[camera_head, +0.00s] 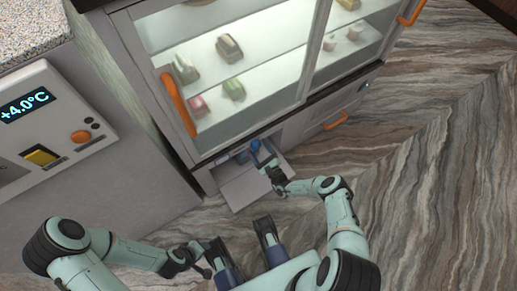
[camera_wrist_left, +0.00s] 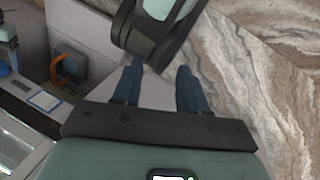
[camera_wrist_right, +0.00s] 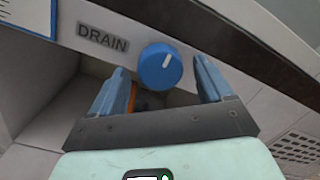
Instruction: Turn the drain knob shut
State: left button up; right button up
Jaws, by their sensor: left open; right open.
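The drain knob (camera_wrist_right: 160,67) is a round blue dial with a white mark pointing up and slightly right. It sits beside the DRAIN label (camera_wrist_right: 103,39) on a pale panel. My right gripper (camera_wrist_right: 160,72) is open, with one blue finger on each side of the knob and visible gaps between; I cannot tell how deep the fingers reach. In the head view my right gripper (camera_head: 262,152) is at the low opening under the display case, hiding much of the knob area. My left gripper (camera_head: 240,235) is open and empty in the foreground, away from the case.
The glass display case (camera_head: 118,28) has orange handles (camera_head: 178,105). A lowered pale panel (camera_head: 240,190) lies below its opening. A counter with a +4.0°C display (camera_head: 25,105) stands at left. Marbled floor is clear at right. The left wrist view shows a blue-edged label (camera_wrist_left: 45,101).

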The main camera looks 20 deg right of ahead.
pick_arm(q)
jog(key=shift+g+h, duration=0.3)
jog(key=shift+g, duration=0.4)
jog(key=shift+s+d+r+p, duration=0.3)
jog(key=shift+s+r+p, duration=0.1)
jog(key=shift+s+r, duration=0.2)
jog(key=shift+s+d+r+p, duration=0.3)
jog(key=shift+s+r+p, duration=0.15)
jog(key=shift+s, duration=0.3)
jog(key=shift+s+d+r+p, duration=0.35)
jog(key=shift+s+r, duration=0.2)
jog(key=shift+s, duration=0.1)
pick_arm(e)
jog(key=s+d+f, duration=0.1)
jog(key=s, duration=1.1)
jog(key=shift+s+d, duration=0.35)
jog(key=shift+d, duration=0.05)
jog(key=shift+f, duration=0.1)
